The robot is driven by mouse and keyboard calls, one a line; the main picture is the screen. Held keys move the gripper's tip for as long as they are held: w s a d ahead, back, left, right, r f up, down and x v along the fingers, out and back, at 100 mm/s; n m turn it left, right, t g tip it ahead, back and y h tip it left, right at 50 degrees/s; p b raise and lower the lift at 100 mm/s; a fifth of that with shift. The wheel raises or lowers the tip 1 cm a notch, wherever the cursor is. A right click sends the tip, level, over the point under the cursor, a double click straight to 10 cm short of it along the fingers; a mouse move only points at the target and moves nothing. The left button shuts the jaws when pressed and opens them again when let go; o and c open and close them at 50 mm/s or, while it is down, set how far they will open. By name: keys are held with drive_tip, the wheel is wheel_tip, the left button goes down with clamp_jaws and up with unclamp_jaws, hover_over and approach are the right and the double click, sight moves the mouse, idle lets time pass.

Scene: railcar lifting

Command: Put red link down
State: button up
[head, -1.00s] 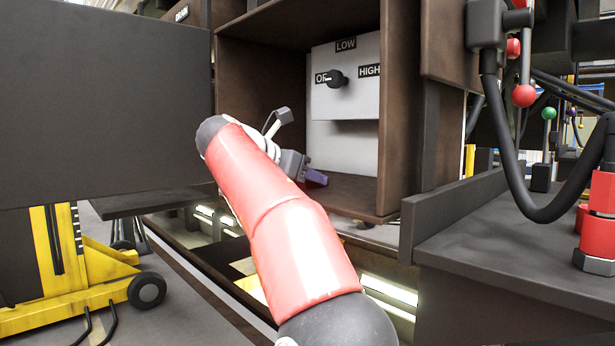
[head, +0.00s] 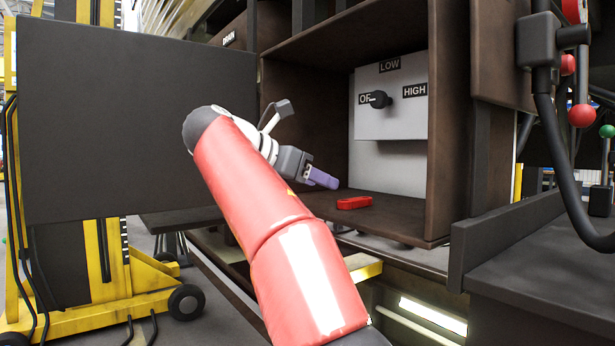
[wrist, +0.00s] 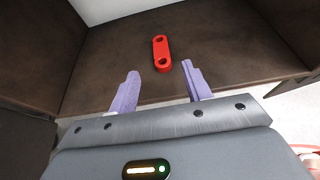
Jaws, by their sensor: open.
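The red link (head: 354,202) lies flat on the floor of the brown open box (head: 410,215), near its front edge. In the wrist view the red link (wrist: 161,53) is a flat bar with a hole at each end. My gripper (head: 322,180) is at the box's opening, to the left of the link. Its two purple fingers (wrist: 158,84) are spread, with nothing between them. The link lies just beyond the fingertips, apart from them.
A white panel (head: 392,125) with a black knob and OFF, LOW and HIGH labels is on the box's back wall. A dark door (head: 130,120) stands open at left. A grey bench (head: 540,285) with black cables above is at right.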

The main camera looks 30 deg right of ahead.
drive_tip(key=s+a+f+m+t+y, duration=0.3)
drive_tip(key=a+f+t, duration=0.1)
drive_tip(key=a+f, duration=0.6)
drive_tip(key=s+a+f+m+y, duration=0.3)
drive_tip(key=s+f+m, duration=0.2)
drive_tip(key=f, duration=0.4)
drive_tip(key=s+a+f+m+y, duration=0.3)
drive_tip(key=s+f+m+y, duration=0.1)
drive_tip(key=f, duration=0.6)
drive_tip(key=s+a+f+m+y, duration=0.3)
drive_tip(key=s+f+m, duration=0.3)
drive_tip(key=s+f, duration=0.2)
drive_tip(key=shift+a+f+m+t+y, duration=0.3)
drive_tip(key=shift+f+m, duration=0.1)
drive_tip(key=shift+f, duration=0.5)
drive_tip(key=shift+d, duration=0.1)
